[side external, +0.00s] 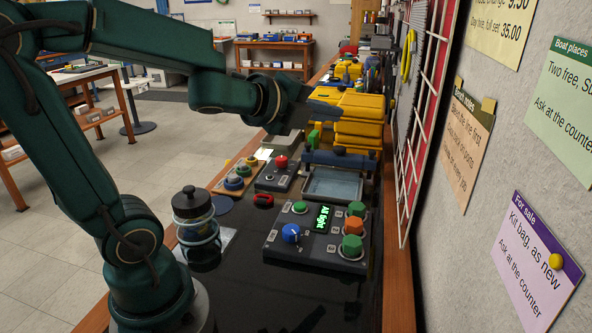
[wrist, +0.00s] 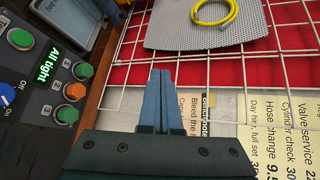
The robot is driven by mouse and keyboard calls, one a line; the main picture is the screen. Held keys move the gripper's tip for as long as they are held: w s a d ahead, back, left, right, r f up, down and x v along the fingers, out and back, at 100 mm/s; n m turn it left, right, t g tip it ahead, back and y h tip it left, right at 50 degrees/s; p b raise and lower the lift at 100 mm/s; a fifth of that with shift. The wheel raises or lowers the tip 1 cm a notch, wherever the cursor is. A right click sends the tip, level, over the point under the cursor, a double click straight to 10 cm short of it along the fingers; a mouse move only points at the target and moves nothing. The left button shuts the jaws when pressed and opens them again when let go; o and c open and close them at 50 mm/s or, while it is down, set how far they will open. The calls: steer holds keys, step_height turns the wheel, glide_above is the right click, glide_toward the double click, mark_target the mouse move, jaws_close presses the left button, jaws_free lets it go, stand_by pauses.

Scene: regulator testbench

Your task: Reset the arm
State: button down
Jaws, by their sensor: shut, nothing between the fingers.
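My gripper (wrist: 162,100) is shut and empty, with its blue fingers together in the wrist view. In the side external view my gripper (side external: 322,108) is raised above the bench and points right, toward the wall. The grey control panel (side external: 285,238) lies below it on the bench. The panel has a blue knob (side external: 291,233), a green button (side external: 300,207), and orange and green buttons at its right side. The panel also shows at the left of the wrist view (wrist: 40,83).
A white wire grid (side external: 425,130) stands along the wall to the right, with notices on the wall. Yellow cases (side external: 358,125) are stacked behind my gripper. A grey tray (side external: 333,186), a small box with a red button (side external: 281,162) and a black-lidded jar (side external: 192,205) stand on the bench.

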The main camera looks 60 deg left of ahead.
steer(key=s+d+f+n+g+h, duration=0.1)
steer(key=s+d+f+n+g, duration=0.3)
steer(key=s+n, duration=0.4)
steer(key=s+d+f+n+g+h, duration=0.1)
steer(key=s+d+f+n+g, duration=0.3)
steer(key=s+n, duration=0.5)
steer(key=shift+d+f+n, duration=0.55)
steer(key=shift+d+n, duration=0.1)
steer(key=shift+n, duration=0.45)
steer(key=shift+w, duration=0.1)
